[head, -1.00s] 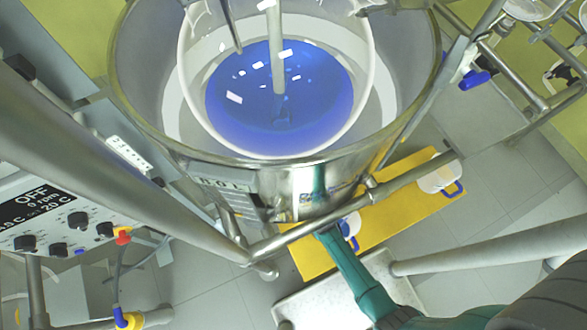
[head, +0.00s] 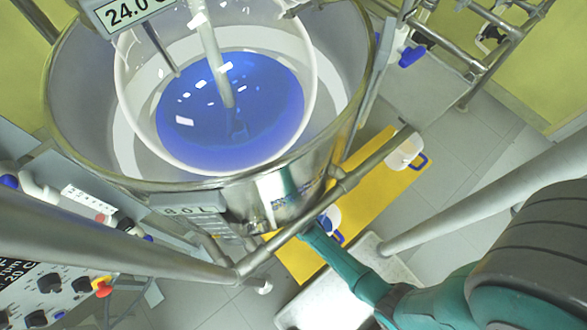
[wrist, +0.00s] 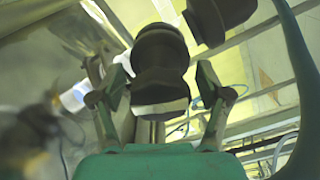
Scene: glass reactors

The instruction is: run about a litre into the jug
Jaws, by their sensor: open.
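A glass reactor (head: 296,140) holding blue liquid (head: 232,115) sits inside a wide steel bath (head: 350,95) in the head view. One white jug with a blue handle (head: 330,218) stands under the bath's front edge, partly hidden by a rail and my arm. Another jug with a blue handle (head: 405,153) stands farther right. In the wrist view my gripper (wrist: 162,82) is open, its fingers on either side of a dark rounded knob-like part (wrist: 160,65). Contact with it cannot be told. My fingertips are hidden under the bath in the head view.
A yellow platform (head: 375,200) lies under the jugs. A steel rail (head: 310,215) crosses in front of the bath. A control box with knobs (head: 50,285) is at the lower left. Steel pipe framing (head: 470,45) stands at the upper right; grey floor is bare at right.

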